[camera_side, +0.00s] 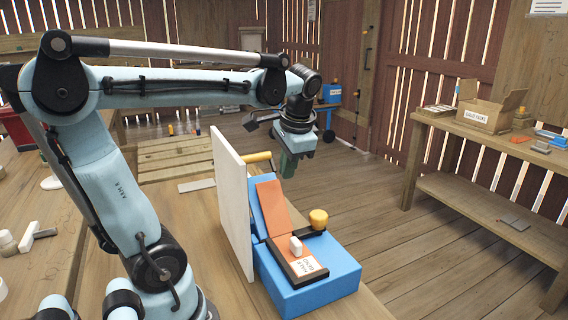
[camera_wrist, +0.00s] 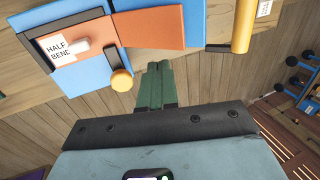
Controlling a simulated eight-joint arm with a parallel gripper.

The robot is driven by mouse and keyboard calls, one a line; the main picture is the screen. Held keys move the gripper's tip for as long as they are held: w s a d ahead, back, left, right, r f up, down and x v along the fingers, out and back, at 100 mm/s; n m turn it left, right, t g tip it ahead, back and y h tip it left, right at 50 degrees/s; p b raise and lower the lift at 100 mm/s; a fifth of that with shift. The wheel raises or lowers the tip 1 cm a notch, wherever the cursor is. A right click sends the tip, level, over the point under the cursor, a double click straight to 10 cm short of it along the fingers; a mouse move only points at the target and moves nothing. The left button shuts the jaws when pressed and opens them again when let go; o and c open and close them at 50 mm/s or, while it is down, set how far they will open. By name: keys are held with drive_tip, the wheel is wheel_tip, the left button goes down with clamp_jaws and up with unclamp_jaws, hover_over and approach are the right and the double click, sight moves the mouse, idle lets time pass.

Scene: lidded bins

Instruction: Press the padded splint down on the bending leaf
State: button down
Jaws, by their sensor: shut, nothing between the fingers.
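A blue bending fixture (camera_side: 335,268) stands on the bench, with its bending leaf (camera_side: 256,207) tilted up at the back. An orange strip (camera_side: 272,205), which may be the padded splint, lies along the leaf and the base; it also shows in the wrist view (camera_wrist: 150,29). A yellow handle (camera_side: 257,157) sticks out at the leaf's top and shows in the wrist view (camera_wrist: 243,26). My gripper (camera_side: 288,166) is shut and empty, apart from the fixture, near the raised leaf's upper end. Its green fingers (camera_wrist: 157,66) point toward the strip's edge in the wrist view.
A tall white board (camera_side: 231,205) stands upright along the fixture's left side. A yellow knob (camera_side: 318,219), a white peg (camera_side: 296,245) and a "HALF BEND" label (camera_side: 307,266) are on the fixture's front part. Open floor lies to its right, before a shelf bench (camera_side: 500,147).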

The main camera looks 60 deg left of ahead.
drive_tip(key=v, duration=0.9)
drive_tip(key=y, duration=0.2)
approach(270, 180)
drive_tip(key=x, duration=0.5)
drive_tip(key=shift+w+d+f, duration=0.1)
drive_tip(key=shift+d+f, duration=0.25)
drive_tip(key=shift+a+f, duration=0.45)
drive_tip(key=shift+a, duration=0.05)
drive_tip(key=shift+a+f, duration=0.55)
drive_tip(key=shift+a, duration=0.3)
drive_tip(key=shift+d, duration=0.15)
